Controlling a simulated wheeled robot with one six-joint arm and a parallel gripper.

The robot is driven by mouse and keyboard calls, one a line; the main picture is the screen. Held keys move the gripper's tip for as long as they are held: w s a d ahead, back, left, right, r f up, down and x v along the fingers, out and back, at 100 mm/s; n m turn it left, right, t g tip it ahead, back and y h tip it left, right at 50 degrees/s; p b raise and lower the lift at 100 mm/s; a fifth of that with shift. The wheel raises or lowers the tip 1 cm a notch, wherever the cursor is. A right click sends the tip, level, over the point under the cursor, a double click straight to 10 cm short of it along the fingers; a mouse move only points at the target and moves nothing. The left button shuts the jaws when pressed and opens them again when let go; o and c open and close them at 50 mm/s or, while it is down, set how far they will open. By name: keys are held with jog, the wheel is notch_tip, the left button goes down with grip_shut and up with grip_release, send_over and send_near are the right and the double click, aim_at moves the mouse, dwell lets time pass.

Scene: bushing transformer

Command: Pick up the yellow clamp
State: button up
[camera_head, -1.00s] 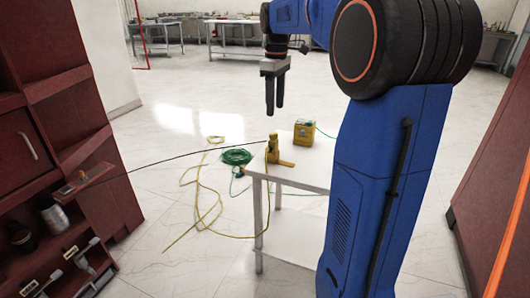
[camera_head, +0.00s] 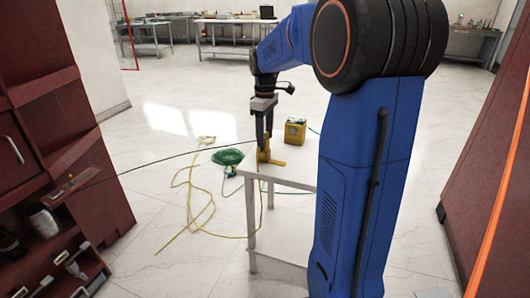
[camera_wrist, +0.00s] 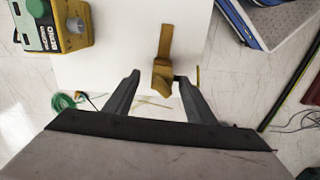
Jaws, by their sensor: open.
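The yellow clamp (camera_head: 264,153) stands near the front left corner of the white table (camera_head: 292,172). It also shows in the wrist view (camera_wrist: 163,75), just beyond and between my gripper's fingertips. My gripper (camera_head: 264,137) is open, fingers pointing down, at the top of the clamp in the head view. In the wrist view its two dark fingers (camera_wrist: 157,77) are spread apart, with the clamp's upright end nearer the right finger. Whether either finger touches the clamp I cannot tell.
A yellow box (camera_head: 295,132) sits farther back on the table; in the wrist view it shows green parts (camera_wrist: 62,25). A coiled green cable (camera_head: 228,157) and a yellow cable (camera_head: 190,185) lie on the floor left of the table. A red cabinet (camera_head: 95,160) stands at the left.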

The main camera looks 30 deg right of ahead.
aim_at(264, 156)
jog(key=shift+s+f, duration=0.2)
jog(key=shift+f, duration=2.3)
jog(key=c, duration=1.1)
